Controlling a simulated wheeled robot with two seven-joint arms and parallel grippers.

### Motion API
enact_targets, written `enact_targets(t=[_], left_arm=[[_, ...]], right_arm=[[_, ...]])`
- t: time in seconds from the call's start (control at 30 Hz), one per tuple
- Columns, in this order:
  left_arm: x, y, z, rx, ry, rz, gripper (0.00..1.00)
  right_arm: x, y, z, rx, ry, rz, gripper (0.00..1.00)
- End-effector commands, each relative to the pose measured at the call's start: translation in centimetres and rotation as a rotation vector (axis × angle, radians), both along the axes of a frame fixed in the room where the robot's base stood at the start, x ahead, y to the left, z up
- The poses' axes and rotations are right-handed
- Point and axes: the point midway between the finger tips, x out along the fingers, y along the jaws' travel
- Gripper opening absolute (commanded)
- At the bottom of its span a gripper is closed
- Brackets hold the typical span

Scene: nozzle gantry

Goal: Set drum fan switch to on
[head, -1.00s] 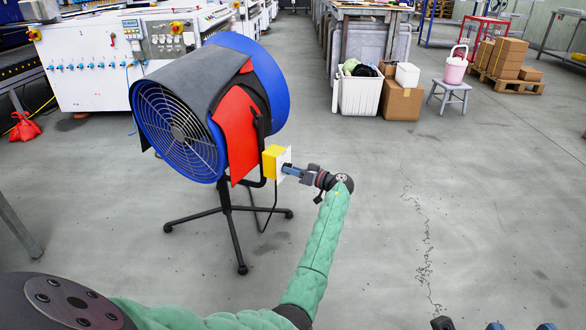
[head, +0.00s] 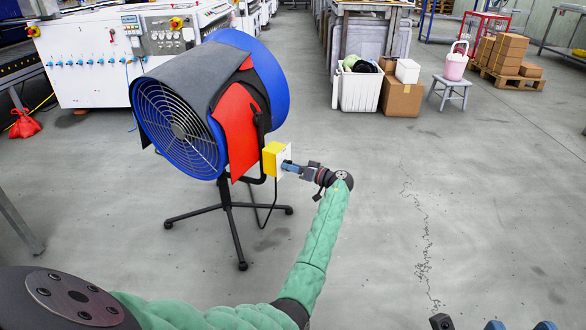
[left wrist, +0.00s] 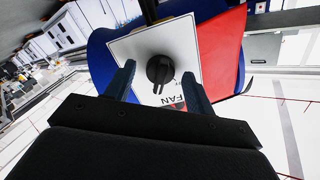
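The drum fan (head: 240,127) is a blue drum with grey and red covers on a black stand. Its yellow switch box (head: 270,158) has a white face plate, which fills the middle of the left wrist view (left wrist: 188,50). A black rotary knob (left wrist: 160,72) sits on the plate above the partly covered word "FAN". My left gripper (head: 288,166) is at the plate. In the left wrist view its blue fingers (left wrist: 159,77) are open on either side of the knob, with gaps on both sides. Parts of my right gripper (head: 521,326) show at the bottom edge, mostly cut off.
The fan's stand legs (head: 228,212) spread over the grey floor, and a black cable hangs from the box. A white machine (head: 90,75) stands behind the fan. A white bin (head: 358,92), cardboard boxes (head: 402,97) and a stool (head: 450,90) stand farther back.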

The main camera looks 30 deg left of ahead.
Motion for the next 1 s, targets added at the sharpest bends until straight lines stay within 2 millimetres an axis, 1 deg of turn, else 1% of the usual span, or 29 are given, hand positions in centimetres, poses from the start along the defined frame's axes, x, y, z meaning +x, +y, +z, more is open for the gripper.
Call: enact_targets(t=[0.2,0.37,0.47,0.7,0.8,0.9,1.0], left_arm=[[0.0,-0.1,0.0,0.0,0.0,0.0,0.54],[0.1,-1.0,0.1,0.0,0.0,0.0,0.54],[0.1,-2.2,0.1,0.0,0.0,0.0,0.54],[0.4,-5.8,0.1,0.0,0.0,-0.001,0.54],[0.5,-7.0,0.0,0.0,0.001,0.0,0.54],[0.5,-7.7,0.0,-0.001,0.001,-0.001,0.54],[0.5,-7.9,-0.1,0.0,0.001,0.0,0.54]], right_arm=[[0.0,0.0,0.1,0.004,-0.001,-0.001,0.36],[0.0,0.0,0.5,0.012,-0.001,-0.002,0.36],[0.0,-0.1,0.8,0.019,-0.001,-0.001,0.36],[-0.1,-0.3,1.5,0.031,-0.004,0.004,0.36],[-0.2,-0.4,1.6,0.035,-0.005,0.007,0.36],[-0.2,-0.4,1.7,0.036,-0.005,0.008,0.36],[-0.2,-0.4,1.7,0.037,-0.006,0.009,0.36]])
